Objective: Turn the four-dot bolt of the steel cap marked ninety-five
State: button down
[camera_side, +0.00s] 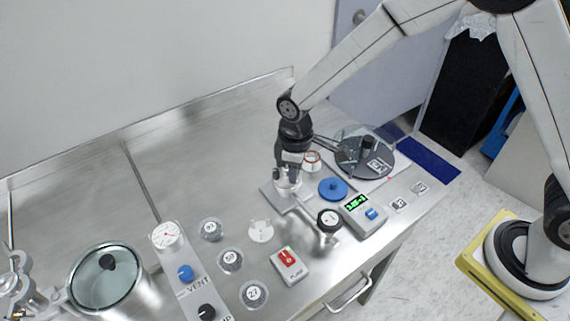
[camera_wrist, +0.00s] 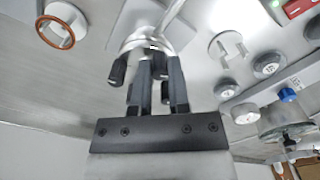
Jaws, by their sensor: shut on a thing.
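My gripper (camera_side: 287,176) points down over a steel fitting (camera_side: 290,189) on a flat metal plate left of the blue disc. In the wrist view my gripper (camera_wrist: 155,55) is shut on a small part at the steel fitting (camera_wrist: 150,38), seemingly one of its bolts; the fingers hide most of it. A black bolt (camera_wrist: 118,70) stands out to the left of the fingers, and another dark piece shows partly behind them. I can read neither a ninety-five mark nor any dots on the fitting.
Loose steel caps marked 27 (camera_side: 254,294) and 59 (camera_side: 230,261), and another cap (camera_side: 211,229), lie left. The back left bench is clear.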

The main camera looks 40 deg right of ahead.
jog(key=shift+m, duration=0.3)
jog(key=m, duration=0.3)
jog(key=shift+m, duration=0.3)
jog(key=m, duration=0.8)
jog(key=shift+m, duration=2)
jog(key=c, duration=0.6)
grip_release()
